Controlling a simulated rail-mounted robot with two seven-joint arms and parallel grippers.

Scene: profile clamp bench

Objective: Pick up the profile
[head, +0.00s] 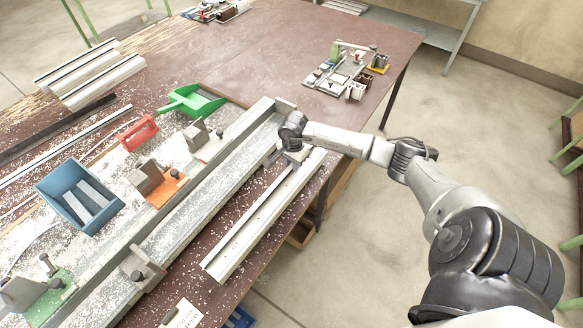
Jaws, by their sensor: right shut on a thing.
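A long white profile (248,231) lies along the right part of the brown bench, running from lower left to upper right. My right gripper (290,165) is shut on the profile near its far end, its wrist above it. I cannot tell whether the profile touches the bench or is slightly raised. The fingertips are small and partly hidden by the wrist. My left gripper is not in view.
A long metal rail (190,210) with clamps runs beside the profile. A blue bin (64,190), a green scoop (190,101) and a red holder (138,132) stand to its left. Shavings cover much of the bench. A small fixture (347,72) sits at the back right.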

